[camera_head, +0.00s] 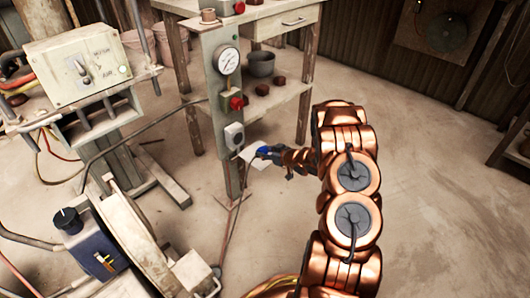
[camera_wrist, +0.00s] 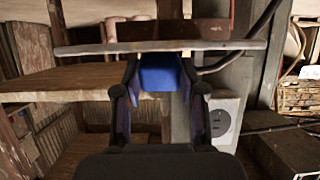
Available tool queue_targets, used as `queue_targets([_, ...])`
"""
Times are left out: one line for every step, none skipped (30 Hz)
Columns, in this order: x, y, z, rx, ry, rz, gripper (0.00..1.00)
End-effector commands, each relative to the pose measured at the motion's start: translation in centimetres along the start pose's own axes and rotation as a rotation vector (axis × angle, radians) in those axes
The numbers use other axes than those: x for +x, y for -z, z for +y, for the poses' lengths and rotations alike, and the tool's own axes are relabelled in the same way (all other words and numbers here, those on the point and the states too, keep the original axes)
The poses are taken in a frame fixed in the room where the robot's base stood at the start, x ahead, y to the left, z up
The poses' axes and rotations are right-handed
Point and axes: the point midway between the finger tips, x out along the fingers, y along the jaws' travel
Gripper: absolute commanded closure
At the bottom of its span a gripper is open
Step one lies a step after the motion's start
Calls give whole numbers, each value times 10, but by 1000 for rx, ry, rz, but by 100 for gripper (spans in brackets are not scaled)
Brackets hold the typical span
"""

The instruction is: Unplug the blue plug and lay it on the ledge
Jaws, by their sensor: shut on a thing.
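My gripper (camera_wrist: 160,95) is shut on the blue plug (camera_wrist: 160,73), which shows between the fingers in the wrist view. In the head view the plug (camera_head: 263,151) is a small blue spot at the end of my copper arm. The plug is out of the grey socket (camera_head: 234,135), which stands to its left on the post; the socket face (camera_wrist: 224,118) is bare in the wrist view. A pale ledge (camera_head: 252,160) shows beside the plug. In the wrist view its edge (camera_wrist: 90,49) crosses above the plug; I cannot tell whether they touch.
The post (camera_head: 209,75) carries a gauge (camera_head: 228,60) and a red button (camera_head: 237,103). A wooden bench (camera_head: 285,100) with a grey pot (camera_head: 261,63) stands behind. The floor right of my arm is clear.

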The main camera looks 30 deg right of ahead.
Motion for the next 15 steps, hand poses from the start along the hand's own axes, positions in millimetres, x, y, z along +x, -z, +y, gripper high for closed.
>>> queue_targets([0,0,0,0,0,0,100])
queue_targets([0,0,0,0,0,0,100])
queue_targets([0,0,0,0,0,0,100])
queue_targets([0,0,0,0,0,0,56])
queue_targets([0,0,0,0,0,0,53])
queue_targets([0,0,0,0,0,0,49])
queue_targets([0,0,0,0,0,0,46])
queue_targets([0,0,0,0,0,0,43])
queue_targets([0,0,0,0,0,0,39])
queue_targets([0,0,0,0,0,0,36])
queue_targets([0,0,0,0,0,0,32])
queue_targets([0,0,0,0,0,0,30])
queue_targets([0,0,0,0,0,0,30])
queue_targets([0,0,0,0,0,0,30])
queue_targets([0,0,0,0,0,0,30])
